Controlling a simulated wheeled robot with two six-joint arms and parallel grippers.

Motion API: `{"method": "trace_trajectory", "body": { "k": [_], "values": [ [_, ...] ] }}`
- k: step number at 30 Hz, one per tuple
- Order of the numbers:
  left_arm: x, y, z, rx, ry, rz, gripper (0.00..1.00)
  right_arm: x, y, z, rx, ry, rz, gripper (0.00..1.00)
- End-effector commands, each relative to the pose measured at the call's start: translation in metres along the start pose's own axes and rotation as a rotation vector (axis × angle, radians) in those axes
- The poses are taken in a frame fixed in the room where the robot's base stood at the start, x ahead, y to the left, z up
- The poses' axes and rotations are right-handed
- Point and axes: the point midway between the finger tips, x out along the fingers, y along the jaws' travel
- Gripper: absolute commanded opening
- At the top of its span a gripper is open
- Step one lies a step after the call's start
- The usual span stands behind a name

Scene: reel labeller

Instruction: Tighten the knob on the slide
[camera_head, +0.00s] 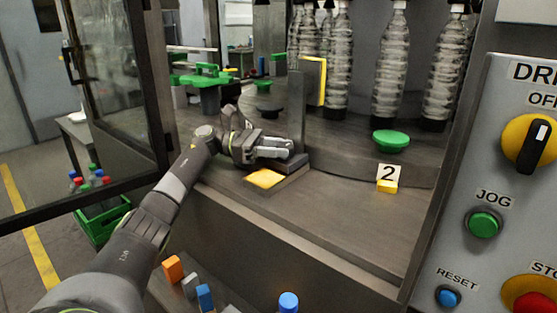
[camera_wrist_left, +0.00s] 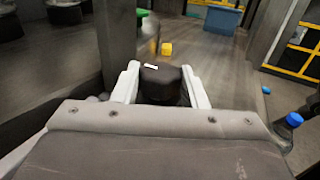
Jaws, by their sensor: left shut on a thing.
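My left gripper (camera_head: 275,148) reaches in from the left, low over the machine deck, beside a grey upright post (camera_head: 297,115). In the left wrist view, a dark round knob (camera_wrist_left: 161,84) with a small white mark on it sits between the two pale fingers, and the left gripper (camera_wrist_left: 161,88) is shut on it. The knob is mostly hidden by the fingers in the head view. A low grey block with a yellow top plate (camera_head: 265,179) lies just in front of the gripper; I cannot tell which part is the slide. My right gripper is not in view.
Clear bottles (camera_head: 390,70) hang behind the post, with a green disc (camera_head: 391,140) below. A yellow block with a "2" card (camera_head: 388,178) stands to the right. A control panel (camera_head: 490,180) borders the right side. An open glazed door (camera_head: 100,90) is at the left.

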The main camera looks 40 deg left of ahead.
Motion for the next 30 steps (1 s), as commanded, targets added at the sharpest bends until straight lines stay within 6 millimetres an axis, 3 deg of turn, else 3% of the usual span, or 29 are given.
{"method": "trace_trajectory", "body": {
  "k": [8,20,21,26,30],
  "values": [
    [-0.0003,0.0008,0.0025,0.004,-0.003,-0.026,0.16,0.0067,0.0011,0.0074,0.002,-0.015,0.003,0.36],
    [-0.0004,0.0005,0.0032,0.003,-0.003,-0.03,0.16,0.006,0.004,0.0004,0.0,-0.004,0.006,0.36],
    [-0.0004,0.0005,0.0032,0.003,-0.003,-0.03,0.4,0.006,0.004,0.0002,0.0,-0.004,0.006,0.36],
    [-0.0004,0.0004,0.0023,0.002,-0.002,-0.03,0.61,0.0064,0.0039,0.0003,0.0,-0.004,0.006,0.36],
    [-0.0004,0.0007,0.0016,0.001,-0.002,-0.029,0.61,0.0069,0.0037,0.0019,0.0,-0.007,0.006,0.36]
  ]
}}
